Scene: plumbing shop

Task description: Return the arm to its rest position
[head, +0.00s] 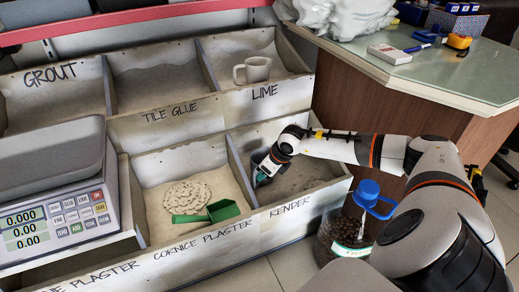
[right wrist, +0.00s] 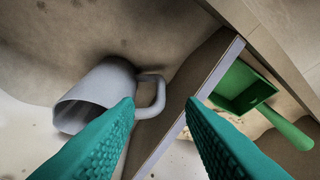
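My right arm comes in from the right in the head view. Its gripper (head: 262,178) points down over the left side of the bin marked RENDER (head: 290,223), near the divider. In the right wrist view the teal fingers (right wrist: 160,103) stand apart with nothing held between them. A grey mug (right wrist: 98,92) lies tipped in the bin, beside and beyond the left finger. The divider runs between the fingertips in that view, farther off. Contact cannot be told. My left gripper is not in view.
A green scoop (head: 208,212) lies in the CORNICE PLASTER bin; it also shows in the right wrist view (right wrist: 246,90). A pale mug (head: 253,70) stands in the LIME bin. A scale (head: 60,200) is at left. A blue-capped jar (head: 347,228) stands beside my arm, near the counter (head: 440,75).

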